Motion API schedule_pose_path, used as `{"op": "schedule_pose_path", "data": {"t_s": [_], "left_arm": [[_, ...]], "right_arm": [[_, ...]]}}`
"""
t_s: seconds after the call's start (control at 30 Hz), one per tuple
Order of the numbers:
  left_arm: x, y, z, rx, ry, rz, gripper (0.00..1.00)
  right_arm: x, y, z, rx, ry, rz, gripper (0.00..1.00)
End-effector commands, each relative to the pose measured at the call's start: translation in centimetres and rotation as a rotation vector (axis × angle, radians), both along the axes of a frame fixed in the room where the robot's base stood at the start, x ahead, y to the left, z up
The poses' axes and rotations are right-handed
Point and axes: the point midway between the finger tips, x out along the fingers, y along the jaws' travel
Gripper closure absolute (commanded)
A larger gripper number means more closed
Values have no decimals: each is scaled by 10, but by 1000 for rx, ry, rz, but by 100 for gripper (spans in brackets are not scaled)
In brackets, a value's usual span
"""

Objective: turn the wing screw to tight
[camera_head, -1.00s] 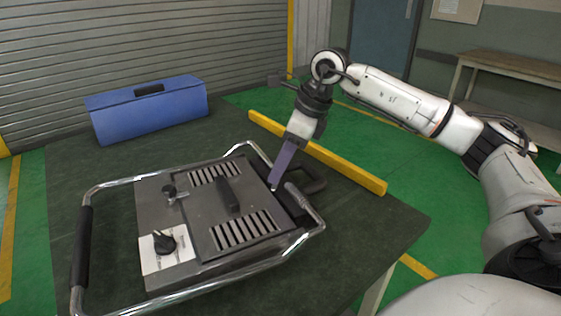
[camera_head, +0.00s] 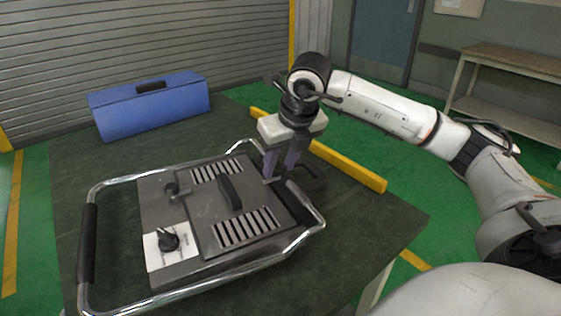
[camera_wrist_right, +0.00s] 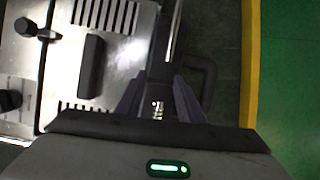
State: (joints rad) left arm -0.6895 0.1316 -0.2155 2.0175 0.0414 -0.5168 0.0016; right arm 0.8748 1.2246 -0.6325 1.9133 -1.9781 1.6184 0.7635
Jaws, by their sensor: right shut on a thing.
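The grey heating unit (camera_head: 155,205) lies on the dark table inside a chrome tube frame. A black winged knob (camera_head: 168,240) stands on its white marked plate at the front left. A small dark knob with a short metal arm (camera_head: 172,190) sits behind it. I cannot tell which of the two is the wing screw. My right gripper (camera_head: 281,172) points down, well to the right of both, shut on the frame's right handle (camera_wrist_right: 170,60). The fingers partly hide the grip. Both knobs show at the left of the right wrist view. My left gripper is not in view.
A blue box (camera_head: 150,107) stands at the back left of the table. A yellow rail (camera_head: 345,168) lies beyond the right side of the unit. A raised black bar (camera_head: 230,192) is on the unit's vented cover. The table's right front is clear.

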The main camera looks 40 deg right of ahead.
Motion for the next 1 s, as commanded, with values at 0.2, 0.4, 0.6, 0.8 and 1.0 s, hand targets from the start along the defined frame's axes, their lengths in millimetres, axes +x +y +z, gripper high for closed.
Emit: {"op": "schedule_pose_path", "data": {"t_s": [0.2,0.4,0.6,0.8,1.0], "left_arm": [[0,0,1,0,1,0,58],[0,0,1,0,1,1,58],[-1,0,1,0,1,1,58],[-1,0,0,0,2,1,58],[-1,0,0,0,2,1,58]], "right_arm": [[0,0,1,1,-1,-60,88],[1,0,1,0,-2,-77,88],[1,0,1,0,-2,-78,88],[0,0,1,0,-1,-77,51],[0,0,0,1,0,-75,47]]}}
